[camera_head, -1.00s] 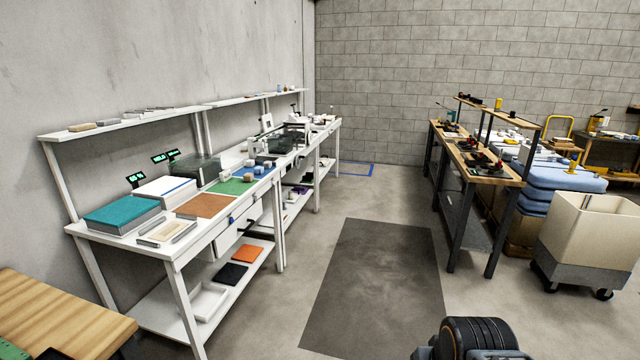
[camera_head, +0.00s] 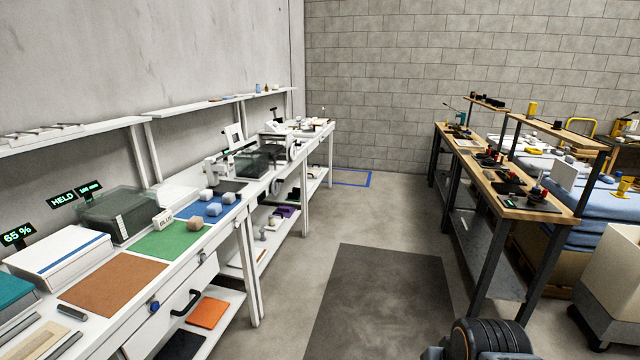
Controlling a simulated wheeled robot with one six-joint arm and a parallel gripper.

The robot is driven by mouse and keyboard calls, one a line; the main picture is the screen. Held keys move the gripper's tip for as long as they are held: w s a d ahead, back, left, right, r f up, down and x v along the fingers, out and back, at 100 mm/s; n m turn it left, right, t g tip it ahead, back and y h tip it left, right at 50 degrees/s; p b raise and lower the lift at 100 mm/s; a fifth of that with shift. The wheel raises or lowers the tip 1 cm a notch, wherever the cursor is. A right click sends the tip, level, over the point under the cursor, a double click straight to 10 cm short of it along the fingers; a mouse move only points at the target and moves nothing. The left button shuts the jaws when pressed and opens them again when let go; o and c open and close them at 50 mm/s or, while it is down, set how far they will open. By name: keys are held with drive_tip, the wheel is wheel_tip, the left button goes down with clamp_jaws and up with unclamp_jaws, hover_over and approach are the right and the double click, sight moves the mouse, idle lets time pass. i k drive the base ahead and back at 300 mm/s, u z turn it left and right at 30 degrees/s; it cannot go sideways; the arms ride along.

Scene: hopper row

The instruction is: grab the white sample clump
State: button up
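Several small block-like clumps sit on a blue mat (camera_head: 186,213) on the white bench at the left. The palest, a whitish clump (camera_head: 206,195), is at the back left of this group. A dark rounded part of my arm shows at the bottom right. My gripper is not in view, and the clumps are well away from that arm part.
The white bench (camera_head: 205,262) runs along the left wall, with a green mat (camera_head: 160,240), a brown mat (camera_head: 112,283) and a clear-lidded box (camera_head: 118,212). A wooden-topped bench (camera_head: 500,188) stands right. The aisle with a dark floor mat (camera_head: 385,300) is clear.

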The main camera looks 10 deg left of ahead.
sight(205, 195)
drive_tip(key=u, duration=0.15)
drive_tip(key=i, duration=2.05)
drive_tip(key=u, duration=0.9)
drive_tip(key=i, duration=1)
drive_tip(key=u, duration=1.8)
drive_tip(key=i, duration=0.85)
drive_tip(key=u, duration=0.65)
